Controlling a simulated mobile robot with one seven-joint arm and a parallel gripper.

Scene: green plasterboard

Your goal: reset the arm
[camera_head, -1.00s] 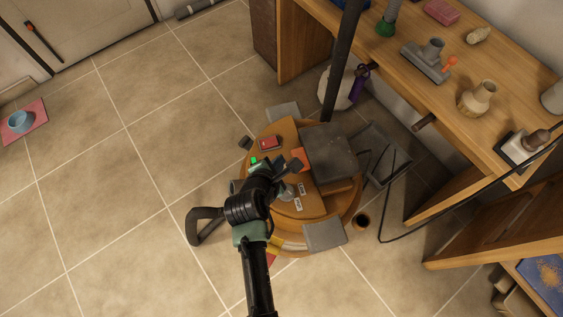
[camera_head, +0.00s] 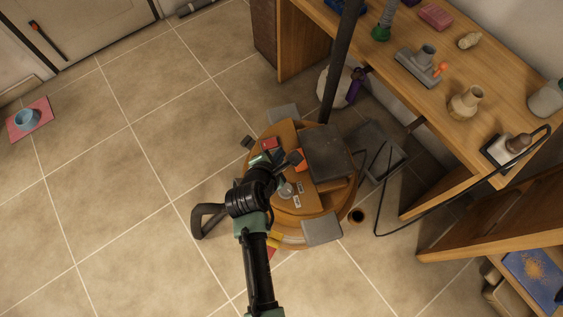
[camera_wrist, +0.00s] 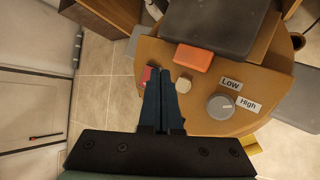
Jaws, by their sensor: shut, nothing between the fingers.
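My gripper (camera_wrist: 163,105) is shut and empty in the wrist view, its two dark fingers together. They point over the wooden round table (camera_wrist: 205,112). In the head view my arm reaches up from the bottom, and my gripper (camera_head: 284,161) is above the left part of the table (camera_head: 285,207). A grey knob (camera_wrist: 221,106) sits on the table between labels reading Low (camera_wrist: 231,83) and High (camera_wrist: 249,104). An orange block (camera_wrist: 193,58) lies beside a dark grey box (camera_wrist: 210,22). A red object (camera_head: 270,143) lies near the table's far edge.
A wooden workbench (camera_head: 440,60) with a vase (camera_head: 466,102) and tools stands at the right. A dark post (camera_head: 340,60) rises behind the table. A blue cup (camera_head: 27,118) stands on a pink mat (camera_head: 42,112) at the far left. The tiled floor (camera_head: 120,190) on the left is mostly clear.

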